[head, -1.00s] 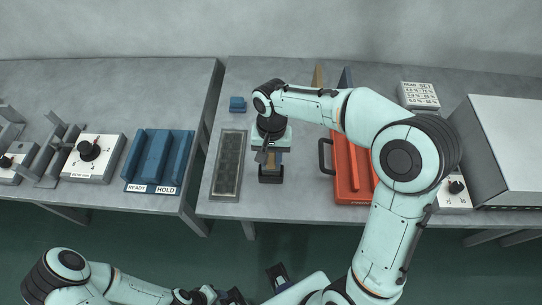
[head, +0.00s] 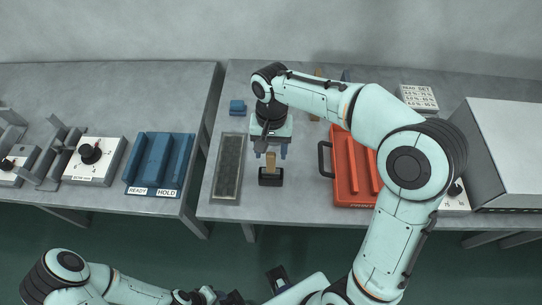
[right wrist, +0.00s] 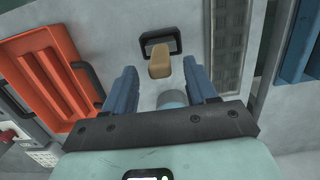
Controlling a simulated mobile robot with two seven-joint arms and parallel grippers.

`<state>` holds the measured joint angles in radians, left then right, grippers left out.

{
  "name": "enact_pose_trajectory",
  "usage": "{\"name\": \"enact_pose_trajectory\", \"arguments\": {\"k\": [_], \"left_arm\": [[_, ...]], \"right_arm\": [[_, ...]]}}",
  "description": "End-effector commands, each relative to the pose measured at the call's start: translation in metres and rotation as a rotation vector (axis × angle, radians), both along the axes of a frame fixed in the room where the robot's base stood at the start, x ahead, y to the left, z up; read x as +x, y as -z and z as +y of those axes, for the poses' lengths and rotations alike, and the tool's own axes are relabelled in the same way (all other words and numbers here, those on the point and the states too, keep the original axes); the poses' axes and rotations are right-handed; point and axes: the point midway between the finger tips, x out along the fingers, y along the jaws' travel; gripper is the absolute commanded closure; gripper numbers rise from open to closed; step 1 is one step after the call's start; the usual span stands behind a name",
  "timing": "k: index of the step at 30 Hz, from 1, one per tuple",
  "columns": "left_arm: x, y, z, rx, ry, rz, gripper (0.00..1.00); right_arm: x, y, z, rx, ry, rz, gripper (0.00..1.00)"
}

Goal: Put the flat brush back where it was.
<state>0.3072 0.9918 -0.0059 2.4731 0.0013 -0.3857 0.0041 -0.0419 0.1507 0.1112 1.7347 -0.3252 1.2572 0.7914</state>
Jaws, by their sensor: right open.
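The flat brush shows as a tan handle (head: 271,160) rising from a dark rectangular holder or base (head: 270,180) on the table. In the right wrist view the tan handle (right wrist: 159,62) stands at the dark rim (right wrist: 161,42), beyond my fingertips. My right gripper (head: 270,151) is open, with its blue fingers apart and clear of the handle, on the far side of it. The wrist view shows both fingers (right wrist: 158,78) with a pale blue rounded thing (right wrist: 172,98) between them, partly hidden; I cannot tell what it is. My left arm is at the lower left; its gripper is not clearly seen.
An orange tray (head: 352,190) with a dark handle is at right, partly under my arm. A blue rack (head: 160,160) is on the left table, across a gap.

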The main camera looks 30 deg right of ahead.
Motion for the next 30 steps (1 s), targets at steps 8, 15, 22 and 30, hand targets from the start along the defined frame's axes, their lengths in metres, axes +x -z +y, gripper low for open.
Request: {"name": "enact_pose_trajectory", "arguments": {"k": [8, 15, 22, 30], "left_arm": [[0.006, -0.013, 0.000, 0.000, 0.000, -0.008, 0.57], [0.008, -0.015, 0.000, 0.000, 0.000, -0.009, 0.57], [0.008, -0.015, 0.000, 0.000, 0.000, -0.009, 0.57], [0.008, -0.015, 0.000, 0.000, 0.000, -0.009, 0.57]], "right_arm": [[0.006, -0.056, -0.003, 0.000, -0.002, -0.004, 0.43], [0.007, -0.071, -0.004, 0.000, -0.002, 0.000, 0.43], [0.007, -0.071, -0.004, 0.000, -0.001, 0.000, 0.43], [0.007, -0.071, -0.005, 0.000, -0.001, 0.000, 0.43]]}}
